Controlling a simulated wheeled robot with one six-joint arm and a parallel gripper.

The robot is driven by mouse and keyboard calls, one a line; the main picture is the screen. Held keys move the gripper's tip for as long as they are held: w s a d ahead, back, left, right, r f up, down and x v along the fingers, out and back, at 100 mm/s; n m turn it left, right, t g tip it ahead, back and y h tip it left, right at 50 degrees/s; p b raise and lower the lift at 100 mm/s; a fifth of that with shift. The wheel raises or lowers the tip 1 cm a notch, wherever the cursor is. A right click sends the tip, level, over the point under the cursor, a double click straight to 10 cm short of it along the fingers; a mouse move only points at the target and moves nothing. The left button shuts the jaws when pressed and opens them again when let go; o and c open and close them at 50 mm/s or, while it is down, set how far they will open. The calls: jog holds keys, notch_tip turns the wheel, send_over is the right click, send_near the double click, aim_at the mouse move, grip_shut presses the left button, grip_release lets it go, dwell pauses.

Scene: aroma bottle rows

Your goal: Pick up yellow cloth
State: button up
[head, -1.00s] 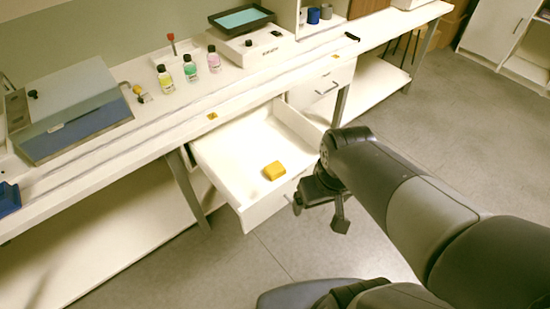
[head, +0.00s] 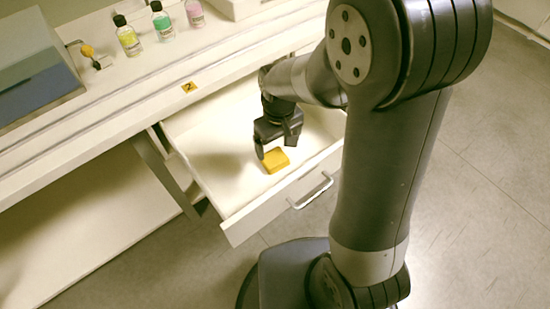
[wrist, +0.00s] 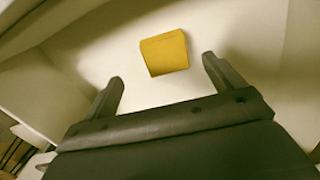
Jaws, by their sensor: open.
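The yellow cloth (head: 275,160) is a small folded block lying on the floor of the open white drawer (head: 213,165), near its front panel. In the wrist view the yellow cloth (wrist: 164,53) lies beyond the fingertips, roughly between their lines, with nothing touching it. My gripper (head: 275,147) is inside the drawer space, just above and beside the cloth in the head view. In the wrist view my gripper (wrist: 162,70) has its two fingers spread wide apart with nothing between them.
The drawer's front panel with a metal handle (head: 312,190) and its side walls surround the cloth. Yellow, green and pink bottles (head: 161,22) stand on the white bench top above. A blue-grey box (head: 35,65) sits at the left on the bench.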

aim_at(276, 159)
jog(key=f, duration=0.2)
jog(key=f+b, duration=0.1)
jog(key=f, duration=0.4)
jog(key=shift+a+f, duration=0.1)
jog(key=shift+a, duration=0.2)
jog(key=shift+c, duration=0.4)
jog(key=c, duration=1)
notch_tip(276, 159, up, 10)
jog(key=p, duration=0.1)
jog(key=shift+p, duration=0.4)
